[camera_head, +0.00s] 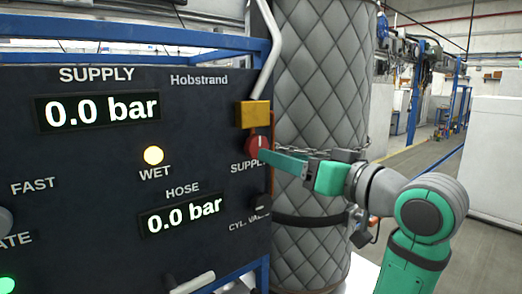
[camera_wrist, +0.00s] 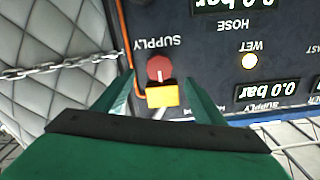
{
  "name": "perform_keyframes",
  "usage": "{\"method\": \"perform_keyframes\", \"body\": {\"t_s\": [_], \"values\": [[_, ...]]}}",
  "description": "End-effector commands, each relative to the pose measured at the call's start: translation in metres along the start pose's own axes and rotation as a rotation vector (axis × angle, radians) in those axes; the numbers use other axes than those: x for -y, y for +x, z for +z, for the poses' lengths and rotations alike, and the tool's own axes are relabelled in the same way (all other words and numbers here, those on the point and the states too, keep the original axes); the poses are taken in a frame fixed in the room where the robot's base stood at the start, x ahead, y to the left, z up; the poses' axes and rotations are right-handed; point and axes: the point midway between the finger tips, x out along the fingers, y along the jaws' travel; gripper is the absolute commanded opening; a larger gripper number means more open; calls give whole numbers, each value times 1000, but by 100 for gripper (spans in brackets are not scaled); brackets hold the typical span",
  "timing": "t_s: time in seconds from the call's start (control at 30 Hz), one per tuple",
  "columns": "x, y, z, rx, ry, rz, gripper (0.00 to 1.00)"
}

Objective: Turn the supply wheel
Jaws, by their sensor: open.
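The supply wheel (camera_head: 257,145) is a small red round knob with a white mark, on the right edge of the dark panel (camera_head: 110,205), just above the word SUPPLY. In the wrist view the red knob (camera_wrist: 160,68) shows upside down, with the yellow block (camera_wrist: 162,97) beside it. My gripper (camera_head: 262,154) reaches in from the right, its green fingers close to the knob in the head view. In the wrist view my gripper (camera_wrist: 158,88) is open, with one finger on each side of the knob and yellow block. Whether a finger touches the knob cannot be told.
The SUPPLY display (camera_head: 100,109) and HOSE display (camera_head: 181,214) both read 0.0 bar. The WET lamp (camera_head: 153,155) glows yellow. A quilted grey cylinder (camera_head: 325,75) with a chain (camera_head: 312,152) stands right of the panel, behind my gripper. An orange hose (camera_wrist: 123,40) runs beside the knob.

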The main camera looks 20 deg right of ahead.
Motion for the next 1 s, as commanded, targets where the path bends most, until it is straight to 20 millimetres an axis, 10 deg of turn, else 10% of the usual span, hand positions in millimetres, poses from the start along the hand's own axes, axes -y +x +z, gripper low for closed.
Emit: {"method": "perform_keyframes", "body": {"t_s": [0.4,0.87,1.0], "values": [[0,68,0,0,1,-1,64],[0,82,0,-1,-1,0,64],[0,81,0,-1,-1,0,38]]}}
